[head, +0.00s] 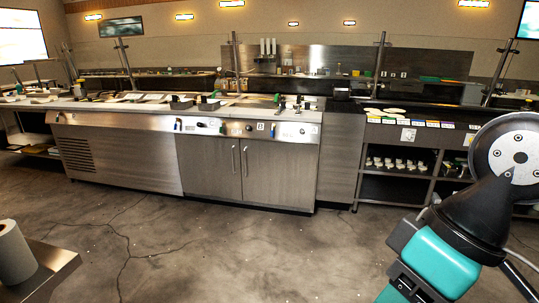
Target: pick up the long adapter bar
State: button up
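I cannot make out the long adapter bar for certain. Several small tools and containers lie on the long steel counter (135,108), too small to tell apart at this distance. My arm shows at the lower right, with a teal link and a round metal disc near the right edge. No gripper fingers show in the head view.
Steel cabinets (228,172) front the counter across the room. An open shelf unit (397,192) with small pale items stands at the right. A paper roll (14,254) stands on a steel table (55,262) at the lower left. The cracked floor between is clear.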

aim_at(280, 109)
jog(key=z, duration=0.2)
jog(key=i, duration=2.05)
jog(key=u, duration=0.3)
jog(key=i, duration=2.05)
jog(key=u, duration=0.35)
jog(key=i, duration=0.6)
jog(key=u, duration=0.2)
